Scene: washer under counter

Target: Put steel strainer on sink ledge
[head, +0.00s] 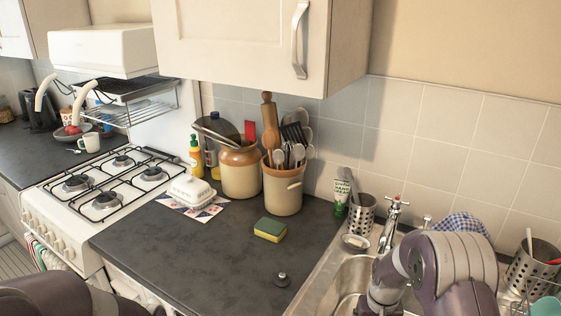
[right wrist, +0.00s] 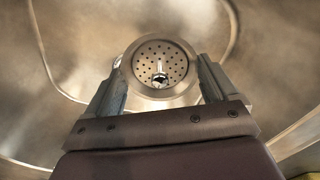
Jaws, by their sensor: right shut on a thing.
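The steel strainer (right wrist: 165,55), a round perforated disc with a wide rim and a small central knob, shows in the right wrist view. The strainer and right fingertips are hidden there. The sink ledge (head: 330,253) runs along the counter side. My left gripper is out of view.
A small dish (head: 355,242), a steel utensil holder (head: 362,213) and the tap (head: 391,225) stand along the sink's back. A small metal knobbed piece (head: 281,280) and a sponge (head: 270,230) lie on the dark counter. Crocks (head: 283,195) stand behind.

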